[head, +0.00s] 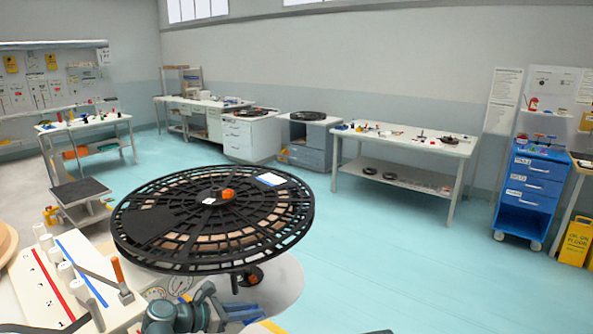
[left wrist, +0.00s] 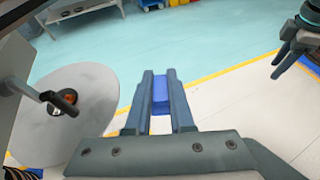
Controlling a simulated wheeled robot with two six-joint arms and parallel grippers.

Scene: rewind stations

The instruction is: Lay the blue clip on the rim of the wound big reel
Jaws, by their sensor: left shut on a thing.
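The big reel (head: 200,266) lies flat on a stand in the head view, a wide black open-spoked disc with brown windings showing through. An orange knob (head: 228,194) is at its centre, and a white-and-blue card (head: 270,179) lies on its far right part. My left gripper (head: 245,312) is at the bottom of the head view, in front of and below the reel's near rim, apart from it. In the left wrist view it is shut on the blue clip (left wrist: 160,95), held between the fingers. My right gripper (left wrist: 285,55) shows partly at upper right there; its jaw opening is unclear.
A white bench (head: 60,285) with red and blue strips and several white cylinders stands at near left. A black crank (head: 250,276) sits under the reel. A pale round disc (left wrist: 85,115) is left of my fingers. Open floor (head: 400,260) lies to the right.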

